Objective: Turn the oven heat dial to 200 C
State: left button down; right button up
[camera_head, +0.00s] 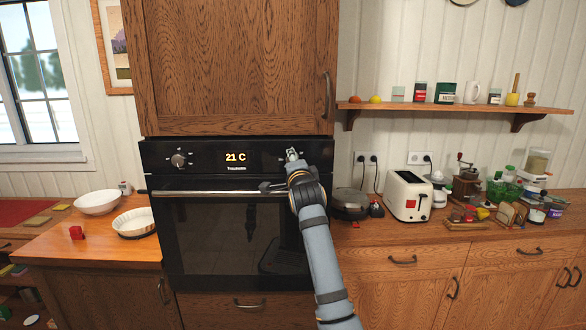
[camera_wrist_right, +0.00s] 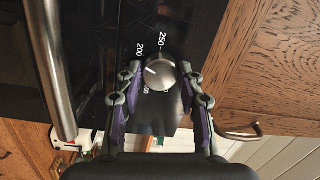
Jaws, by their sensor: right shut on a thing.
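My right gripper (camera_head: 292,156) is at the right end of the control panel and largely covers the heat dial there. In the right wrist view the silver heat dial (camera_wrist_right: 159,75) sits between the two fingers of my right gripper (camera_wrist_right: 160,72), which are shut on its sides. Labels 200 and 250 show beside the dial; another label is partly hidden. The dial's white mark points to the picture's left, near the 200 label. My left gripper is not in view.
A second knob (camera_head: 179,160) is at the panel's left. The oven door handle (camera_head: 215,193) runs below the panel, close to my right gripper. A toaster (camera_head: 408,195) and a dark round appliance (camera_head: 350,203) stand on the counter to the right.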

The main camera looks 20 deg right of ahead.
jog(key=shift+f+m, duration=0.3)
jog(key=shift+m, duration=0.4)
jog(key=shift+b, duration=0.35)
jog(key=o, duration=1.2)
jog(key=shift+r, duration=0.2)
jog(key=s, duration=0.2)
jog(key=s+a, duration=0.1)
jog(key=s, duration=0.4)
jog(key=shift+s+a+f, duration=0.15)
jog(key=shift+f, duration=0.1)
